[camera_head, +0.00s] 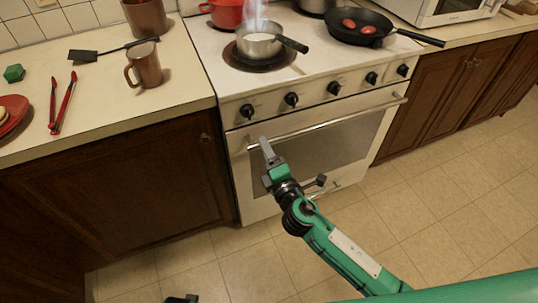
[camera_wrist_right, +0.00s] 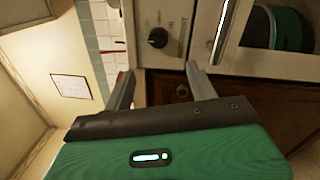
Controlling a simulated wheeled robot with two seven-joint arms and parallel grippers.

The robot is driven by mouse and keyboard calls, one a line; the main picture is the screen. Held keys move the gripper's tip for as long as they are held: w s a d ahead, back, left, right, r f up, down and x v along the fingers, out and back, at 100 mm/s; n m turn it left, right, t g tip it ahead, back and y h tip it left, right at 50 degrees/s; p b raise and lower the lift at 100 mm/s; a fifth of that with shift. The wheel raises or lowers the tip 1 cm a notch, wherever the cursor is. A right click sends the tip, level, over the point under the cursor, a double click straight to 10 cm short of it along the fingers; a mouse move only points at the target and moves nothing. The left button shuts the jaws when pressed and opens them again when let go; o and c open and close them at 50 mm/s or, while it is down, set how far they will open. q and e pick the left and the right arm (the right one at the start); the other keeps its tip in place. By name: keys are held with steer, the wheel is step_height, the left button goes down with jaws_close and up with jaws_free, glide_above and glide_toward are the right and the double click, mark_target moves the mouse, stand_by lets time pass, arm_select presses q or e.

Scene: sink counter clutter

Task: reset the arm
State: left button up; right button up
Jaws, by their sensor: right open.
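My right arm (camera_head: 340,253) is green and comes up from the lower right in the head view. Its gripper (camera_head: 267,150) is in front of the stove's oven door, with a fingertip over the left end of the oven handle in the picture. Whether it touches the handle cannot be told. In the right wrist view the two grey fingers of the gripper (camera_wrist_right: 158,80) are spread apart with nothing between them. A small dark part (camera_head: 182,299) shows at the bottom edge of the head view; I cannot tell what it is. My left gripper is not clearly seen.
The white stove (camera_head: 222,75) holds a steaming pot (camera_head: 259,45), a black pan (camera_head: 352,27) with red food, and a red pot (camera_head: 226,13). On the left counter (camera_head: 110,105) are a brown mug (camera_head: 146,66), red tongs (camera_head: 63,104) and a black spatula (camera_head: 84,55). Floor is clear.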

arm_select(q)
steer(key=shift+d+r, duration=0.1)
steer(key=shift+r, duration=0.15)
arm_select(e)
steer(key=shift+s+d, duration=0.1)
steer(key=shift+s, duration=0.2)
arm_select(q)
steer(key=shift+s+f, duration=0.15)
